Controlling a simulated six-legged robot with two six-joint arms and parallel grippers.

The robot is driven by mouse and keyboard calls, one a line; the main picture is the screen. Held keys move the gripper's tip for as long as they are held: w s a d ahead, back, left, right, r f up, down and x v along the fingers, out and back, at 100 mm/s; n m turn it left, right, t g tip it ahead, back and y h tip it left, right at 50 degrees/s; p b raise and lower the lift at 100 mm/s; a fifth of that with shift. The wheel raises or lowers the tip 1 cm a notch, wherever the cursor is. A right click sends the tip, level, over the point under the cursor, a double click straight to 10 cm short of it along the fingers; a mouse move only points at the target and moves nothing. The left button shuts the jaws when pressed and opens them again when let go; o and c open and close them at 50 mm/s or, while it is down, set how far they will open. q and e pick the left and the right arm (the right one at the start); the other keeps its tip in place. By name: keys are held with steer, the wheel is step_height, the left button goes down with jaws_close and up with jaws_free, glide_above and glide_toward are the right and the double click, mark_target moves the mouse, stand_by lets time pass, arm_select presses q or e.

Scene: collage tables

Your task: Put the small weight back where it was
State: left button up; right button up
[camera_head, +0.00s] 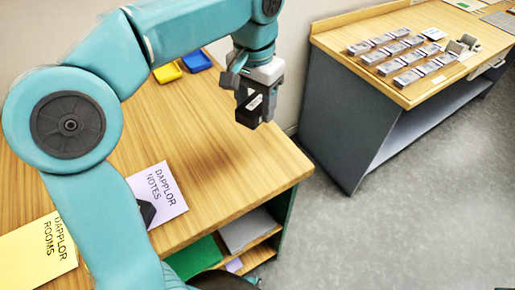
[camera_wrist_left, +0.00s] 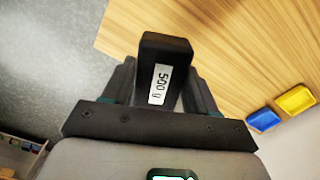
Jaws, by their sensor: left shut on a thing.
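My left gripper (camera_head: 257,97) is shut on a black weight (camera_head: 250,116) and holds it in the air near the right edge of the wooden table. In the left wrist view the weight (camera_wrist_left: 165,62) stands between both fingers, with a white label reading 500 g. A white sheet reading DAPPLOR NOTES (camera_head: 164,184) lies on the table. A dark object (camera_head: 147,212) sits on that sheet, partly hidden by my left arm, so I cannot tell what it is. My right gripper is not in view.
A yellow sheet reading DAPPLOR ROOMS (camera_head: 42,250) lies at the lower left. A yellow tray (camera_head: 168,73) and a blue tray (camera_head: 197,61) stand at the back. The table's right part (camera_head: 235,165) is clear. A second table (camera_head: 345,58) holds rows of small grey blocks.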

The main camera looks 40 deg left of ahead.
mark_target(256, 154)
arm_select(q)
step_height(256, 154, down, 13)
steer(key=shift+b, duration=1)
steer(key=o, duration=1.5)
steer(key=shift+f, duration=0.15)
steer(key=shift+c, duration=0.2)
steer(key=shift+r, duration=0.3)
step_height(256, 154, up, 12)
steer(key=shift+f+p, duration=0.1)
steer(key=shift+p, duration=1.05)
